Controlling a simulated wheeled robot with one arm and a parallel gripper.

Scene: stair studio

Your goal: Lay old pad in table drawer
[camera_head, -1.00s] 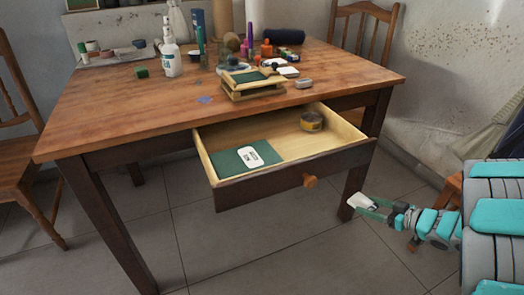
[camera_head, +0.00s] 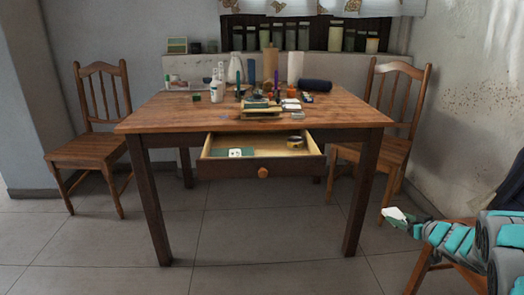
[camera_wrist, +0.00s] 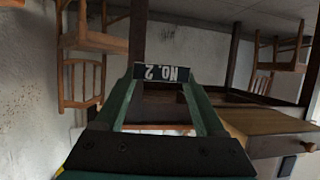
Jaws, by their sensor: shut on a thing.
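My gripper (camera_head: 408,217) is at the lower right in the head view, right of the table and apart from it. It is shut on a small flat thing, likely the old pad (camera_head: 395,213). In the wrist view the pad (camera_wrist: 160,73) shows a dark edge with a white "NO. 2" label, upside down between the green fingers. The table drawer (camera_head: 235,171) is pulled open below the tabletop. A green sheet with a white label (camera_head: 238,153) lies in its left part and a tape roll (camera_head: 295,142) in its back right. The drawer also shows in the wrist view (camera_wrist: 265,122).
The wooden table (camera_head: 180,115) carries bottles, a small wooden tray and several small items. One chair (camera_head: 95,145) stands at left and another (camera_head: 395,125) behind the right side. A wooden stool (camera_head: 425,268) is beside my arm. The floor before the table is clear.

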